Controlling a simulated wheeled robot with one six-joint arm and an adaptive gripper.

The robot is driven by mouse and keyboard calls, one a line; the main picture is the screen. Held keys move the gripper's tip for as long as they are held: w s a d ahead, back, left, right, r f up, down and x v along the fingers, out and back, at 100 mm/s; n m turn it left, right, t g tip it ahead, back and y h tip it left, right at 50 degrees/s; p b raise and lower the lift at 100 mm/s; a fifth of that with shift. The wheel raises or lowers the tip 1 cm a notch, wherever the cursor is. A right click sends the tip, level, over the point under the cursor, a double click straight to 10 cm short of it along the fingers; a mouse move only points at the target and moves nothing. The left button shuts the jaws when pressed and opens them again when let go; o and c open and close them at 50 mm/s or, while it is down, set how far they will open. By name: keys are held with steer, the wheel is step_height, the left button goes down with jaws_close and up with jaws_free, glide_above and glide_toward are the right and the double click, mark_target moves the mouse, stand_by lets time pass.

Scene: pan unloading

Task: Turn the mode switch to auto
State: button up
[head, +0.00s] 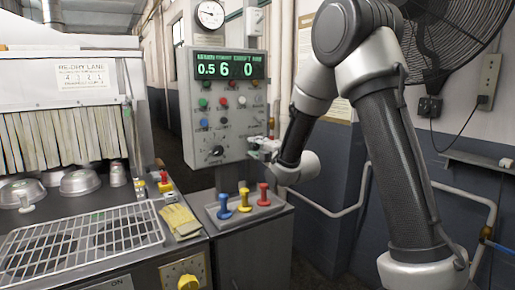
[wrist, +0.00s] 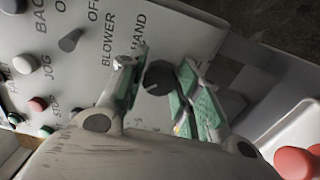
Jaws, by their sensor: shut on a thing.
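The mode switch is a dark round knob (wrist: 158,77) on the light panel in the wrist view, beside the printed word HAND. The fingers of my gripper (wrist: 160,92) stand on either side of it and are shut on it. Its pointer direction is hard to make out, and no AUTO label is readable. In the head view my gripper (head: 262,147) is at the lower right edge of the grey control panel (head: 232,130) and hides the knob there.
A small lever switch (wrist: 70,41) near OFF and BLOWER and several push buttons are on the same panel. Below the panel, blue, yellow and red levers (head: 263,194) stand on a ledge. A wire rack (head: 85,240) and metal pans (head: 80,181) are at left.

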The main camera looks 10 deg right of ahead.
steer(key=o, duration=1)
steer(key=v, duration=0.7)
steer(key=shift+s, duration=0.25)
steer(key=s+d+r+m+g+h, duration=0.2)
steer(key=s+d+m+g+h, duration=0.35)
steer(key=s+d+m, duration=0.5)
steer(key=s+d+f+m+g, duration=0.2)
steer(key=s+m+g, duration=0.5)
steer(key=s, duration=1.9)
steer(key=m, duration=0.4)
steer(key=shift+s, duration=0.2)
